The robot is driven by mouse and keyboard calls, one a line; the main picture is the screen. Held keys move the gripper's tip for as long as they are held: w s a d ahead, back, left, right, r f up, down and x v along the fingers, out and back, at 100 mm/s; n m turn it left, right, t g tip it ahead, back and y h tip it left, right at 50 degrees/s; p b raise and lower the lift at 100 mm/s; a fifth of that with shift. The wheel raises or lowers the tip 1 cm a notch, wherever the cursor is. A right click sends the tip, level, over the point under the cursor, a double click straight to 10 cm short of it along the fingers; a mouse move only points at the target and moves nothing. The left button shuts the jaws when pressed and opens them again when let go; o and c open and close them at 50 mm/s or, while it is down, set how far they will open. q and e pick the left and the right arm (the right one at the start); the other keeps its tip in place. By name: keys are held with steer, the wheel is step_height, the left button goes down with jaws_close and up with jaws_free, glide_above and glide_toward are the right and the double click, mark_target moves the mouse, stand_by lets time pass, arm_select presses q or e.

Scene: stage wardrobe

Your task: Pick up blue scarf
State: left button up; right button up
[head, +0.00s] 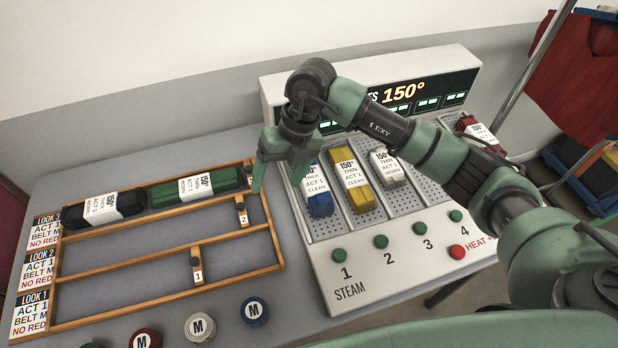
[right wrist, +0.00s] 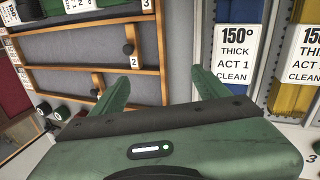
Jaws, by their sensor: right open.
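The blue scarf (head: 321,207) lies rolled in the leftmost channel of the steamer, above button 1. Its white label reads 150°, thick, act 1, clean. The scarf also shows at the right edge of my jaws in the right wrist view (right wrist: 243,10). My right gripper (head: 281,172) is open and empty, above and left of the blue scarf, over the gap between the rack and the steamer. My left gripper is not in view.
A yellow scarf (head: 367,199), a white one (head: 380,155) and a red one (head: 465,123) lie in the other steamer channels. A wooden rack (head: 165,241) at left holds black (head: 130,203) and green (head: 160,195) scarves. Several round M tokens (head: 254,311) lie in front.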

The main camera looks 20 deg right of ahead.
mark_target(313, 179)
steer(key=w+d+h, duration=0.1)
steer(key=d, duration=0.1)
steer(key=w+d+h, duration=0.1)
steer(key=d, duration=0.2)
steer(key=w+d+m+h, duration=0.1)
steer(key=d, duration=0.2)
steer(key=shift+d+r+h, duration=0.1)
steer(key=shift+r+h, duration=0.05)
steer(key=shift+h, duration=0.25)
steer(key=f+p, duration=0.1)
steer(key=f, duration=0.1)
steer(key=f+p, duration=0.1)
steer(key=f, duration=0.1)
steer(key=f+p, duration=0.1)
steer(key=f, duration=0.2)
steer(key=shift+s, duration=0.35)
steer(key=shift+f, duration=0.2)
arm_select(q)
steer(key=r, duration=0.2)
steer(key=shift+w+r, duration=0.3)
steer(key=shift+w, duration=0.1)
arm_select(e)
steer(key=c, duration=1.5)
steer(key=shift+r, duration=0.1)
